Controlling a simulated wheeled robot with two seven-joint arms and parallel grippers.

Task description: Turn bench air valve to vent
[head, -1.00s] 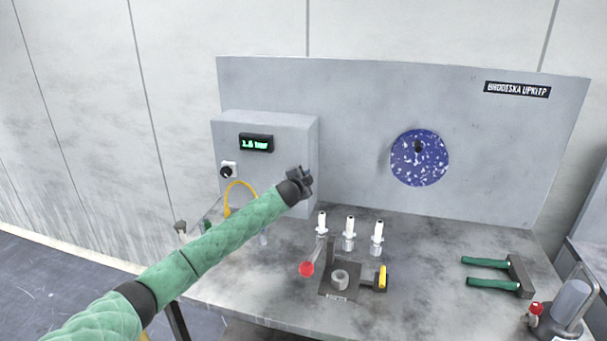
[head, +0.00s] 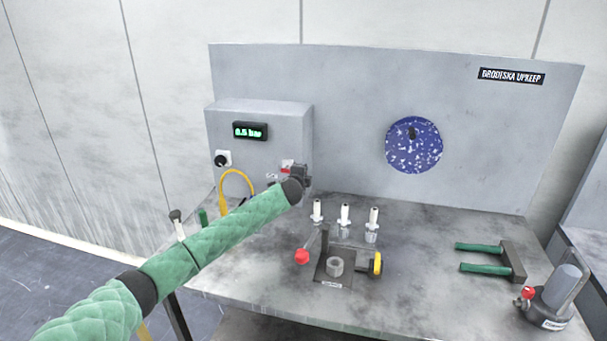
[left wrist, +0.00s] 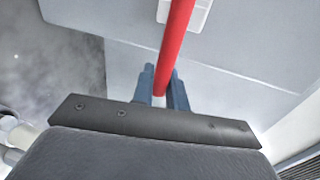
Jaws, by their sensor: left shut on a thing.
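My left gripper (head: 299,174) is at the right side of the grey control box (head: 260,120), low on its front. In the left wrist view its two blue fingers (left wrist: 161,90) are shut on a red lever (left wrist: 177,35), which runs up to a pale mount. In the head view a small red part of the valve lever (head: 287,169) shows just left of the gripper; the rest is hidden behind it. The box display (head: 250,131) reads about 0.5 bar. My right gripper is in no view.
A black knob (head: 222,159) and a yellow hose (head: 237,177) are left of the gripper. Three white-topped fittings (head: 344,213), a clamp fixture with a red ball (head: 302,257), and green-handled pliers-like tool (head: 485,260) stand on the bench. A blue speckled disc (head: 414,145) hangs on the back panel.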

